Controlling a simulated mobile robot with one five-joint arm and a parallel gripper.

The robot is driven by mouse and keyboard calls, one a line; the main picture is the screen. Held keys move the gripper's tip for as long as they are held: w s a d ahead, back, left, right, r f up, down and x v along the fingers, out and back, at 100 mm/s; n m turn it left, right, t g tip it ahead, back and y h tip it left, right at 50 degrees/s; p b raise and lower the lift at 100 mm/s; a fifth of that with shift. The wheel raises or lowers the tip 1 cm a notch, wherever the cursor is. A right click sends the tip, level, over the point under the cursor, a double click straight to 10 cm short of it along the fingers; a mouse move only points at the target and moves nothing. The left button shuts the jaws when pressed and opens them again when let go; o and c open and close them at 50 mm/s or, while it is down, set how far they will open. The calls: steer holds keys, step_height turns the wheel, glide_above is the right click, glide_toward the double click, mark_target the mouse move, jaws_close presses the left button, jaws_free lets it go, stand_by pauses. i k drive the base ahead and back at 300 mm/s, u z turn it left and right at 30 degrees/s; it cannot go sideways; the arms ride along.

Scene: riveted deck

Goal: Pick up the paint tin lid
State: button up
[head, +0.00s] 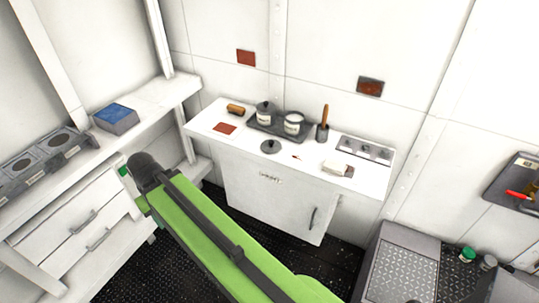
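The paint tin lid, apparently the dark round disc with a small knob (270,146), lies on the white counter top (239,142) near its front edge. Behind it, a dark tray (263,128) holds two light tins. The left tin (264,115) has a dark lid on; the right tin (293,123) shows a pale top with a dark rim. My green arm crosses the lower middle of the head view, its dark far joint left of the counter. My gripper's fingers do not show, so its opening is hidden.
On the counter are a brown-handled brush (235,109), a red-brown square (224,128), a pot with a wooden handle (323,125), a pale block (335,168) and a grey panel (366,150). A blue-topped box (116,118) sits on the left shelf.

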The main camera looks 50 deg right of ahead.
mark_target(271, 146)
steer(key=z, duration=0.15)
steer(key=i, duration=0.95)
steer(key=u, duration=0.05)
